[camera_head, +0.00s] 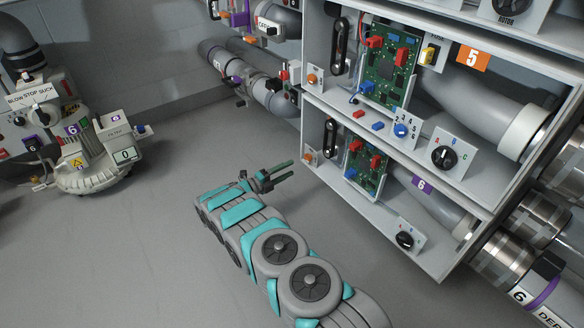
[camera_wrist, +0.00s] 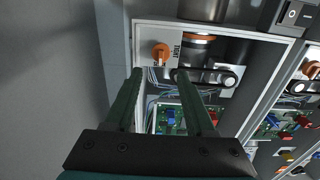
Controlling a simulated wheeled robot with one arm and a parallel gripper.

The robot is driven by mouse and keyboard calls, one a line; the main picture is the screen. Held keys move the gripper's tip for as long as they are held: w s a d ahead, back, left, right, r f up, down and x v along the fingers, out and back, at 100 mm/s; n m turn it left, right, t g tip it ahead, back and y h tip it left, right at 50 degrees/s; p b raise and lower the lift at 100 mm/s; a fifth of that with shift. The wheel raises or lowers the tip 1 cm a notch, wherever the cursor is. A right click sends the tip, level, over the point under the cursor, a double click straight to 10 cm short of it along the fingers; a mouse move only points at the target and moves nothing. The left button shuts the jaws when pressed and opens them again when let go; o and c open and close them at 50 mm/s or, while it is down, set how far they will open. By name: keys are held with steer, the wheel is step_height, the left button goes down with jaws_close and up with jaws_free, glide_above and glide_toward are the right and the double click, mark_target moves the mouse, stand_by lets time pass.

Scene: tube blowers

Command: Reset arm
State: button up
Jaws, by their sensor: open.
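My gripper (camera_head: 284,173) is open and empty in the head view, at the end of my grey and teal arm. It hangs over the floor, left of the lower bay of the shelf cabinet. In the wrist view its two dark green fingers (camera_wrist: 158,92) stand apart with nothing held between them. Beyond the fingers are an orange knob (camera_wrist: 161,52) on a white panel, a black lever (camera_wrist: 208,77) and a green circuit board (camera_wrist: 180,119).
The cabinet (camera_head: 330,164) with circuit boards, knobs and tubes fills the right. A blower machine (camera_head: 95,165) stands at the left. Pipes (camera_head: 250,80) run along the back wall. Grey floor (camera_head: 120,260) is clear left of my arm.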

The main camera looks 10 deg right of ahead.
stand_by(0.4)
steer(key=w+a+r+n+t+y+p, duration=0.1)
steer(key=w+a+r+n+t+y, duration=0.2)
steer(key=w+r+n+y, duration=0.5)
steer(key=w+a+r+n+t+y+p, duration=0.1)
steer(key=w+a+r+t+p, duration=0.2)
steer(key=r, duration=0.8)
steer(key=s+a+r+n+g+y, duration=0.1)
steer(key=s+a+r+n+y, duration=0.15)
steer(key=r, duration=0.25)
steer(key=s+a+r+n+y+p, duration=0.1)
steer(key=s+a+r+n+y, duration=0.1)
steer(key=s+r+n+y, duration=0.15)
steer(key=s+a+r+n+g+y, duration=0.1)
steer(key=s+a+r+n+y, duration=0.1)
steer(key=r+n, duration=0.25)
steer(key=s+d+r+n+g+p, duration=0.1)
steer(key=s+d+n+g, duration=0.2)
steer(key=s, duration=1.7)
steer(key=s+d+r+n+g+p, duration=0.1)
steer(key=s+d+n+g, duration=0.3)
steer(key=s, duration=1.6)
steer(key=s+d+r+n+g+h+p, duration=0.1)
steer(key=s+d+n+g, duration=0.3)
steer(key=s, duration=1.7)
steer(key=d+g+p, duration=0.1)
steer(key=d+g, duration=0.2)
steer(key=d, duration=0.2)
steer(key=shift+d+r+p, duration=0.35)
